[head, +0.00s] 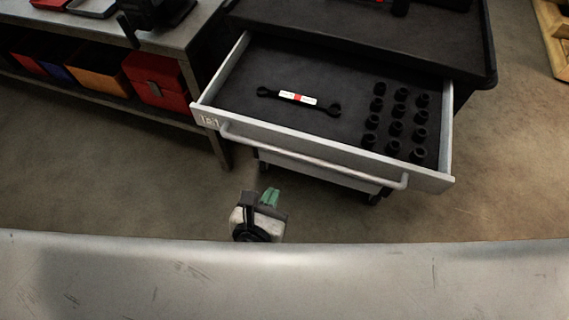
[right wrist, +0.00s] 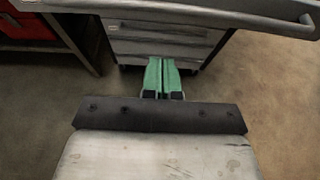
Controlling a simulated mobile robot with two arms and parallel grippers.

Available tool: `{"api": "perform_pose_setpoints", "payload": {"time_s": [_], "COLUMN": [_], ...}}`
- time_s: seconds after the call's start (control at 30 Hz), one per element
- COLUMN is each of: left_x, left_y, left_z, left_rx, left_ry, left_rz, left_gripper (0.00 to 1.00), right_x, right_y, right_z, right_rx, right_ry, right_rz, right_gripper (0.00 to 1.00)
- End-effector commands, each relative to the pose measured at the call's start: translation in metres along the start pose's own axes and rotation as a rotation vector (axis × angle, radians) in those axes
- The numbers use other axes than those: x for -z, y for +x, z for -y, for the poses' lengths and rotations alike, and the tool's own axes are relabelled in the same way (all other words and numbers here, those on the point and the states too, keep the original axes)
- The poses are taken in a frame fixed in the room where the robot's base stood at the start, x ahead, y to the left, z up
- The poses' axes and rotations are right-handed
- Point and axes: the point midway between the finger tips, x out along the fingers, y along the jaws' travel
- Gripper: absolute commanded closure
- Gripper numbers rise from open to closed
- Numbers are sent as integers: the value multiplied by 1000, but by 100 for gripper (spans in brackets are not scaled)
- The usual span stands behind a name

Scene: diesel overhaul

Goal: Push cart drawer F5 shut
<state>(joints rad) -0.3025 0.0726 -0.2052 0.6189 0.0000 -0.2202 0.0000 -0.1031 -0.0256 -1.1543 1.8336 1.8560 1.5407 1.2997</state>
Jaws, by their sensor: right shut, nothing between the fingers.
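The cart drawer (head: 421,171) stands pulled out from the black-topped cart (head: 440,45), open toward me. It has a light grey front with a long bar handle (head: 320,165) and a small label (head: 209,121) at its left end, too small to read for sure. My right gripper (head: 270,197) has green fingertips and is below and in front of the drawer's left half, apart from it. In the right wrist view the closed green fingers (right wrist: 162,77) are empty, with the drawer front and handle (right wrist: 230,18) above them. My left gripper is not in view.
The drawer holds a dark wrench (head: 298,98) with a white and red label and several black sockets (head: 396,130). A workbench (head: 187,45) with a red box (head: 155,79) on its lower shelf stands left. A wooden pallet (head: 553,38) lies far right. Floor in front is clear.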

Motion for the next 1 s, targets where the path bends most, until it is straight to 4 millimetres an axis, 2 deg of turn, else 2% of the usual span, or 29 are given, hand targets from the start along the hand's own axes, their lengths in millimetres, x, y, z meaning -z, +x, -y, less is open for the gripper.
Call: {"api": "perform_pose_setpoints", "payload": {"time_s": [0.03,0.2,0.3,0.4,0.6,1.0], "left_x": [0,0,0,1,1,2], "left_y": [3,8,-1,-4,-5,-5], "left_z": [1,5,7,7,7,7], "left_rx": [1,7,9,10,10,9], "left_ry": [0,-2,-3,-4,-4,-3], "left_rz": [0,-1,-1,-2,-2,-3], "left_gripper": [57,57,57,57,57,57], "right_x": [0,0,-13,-17,-21,-21], "right_y": [14,49,62,72,81,82], "right_z": [0,0,0,0,0,1], "right_rx": [0,1,1,1,0,1], "right_ry": [-3,-3,-3,-3,-3,-3], "right_rz": [7,7,7,5,1,0], "right_gripper": [100,100,100,100,100,100]}}
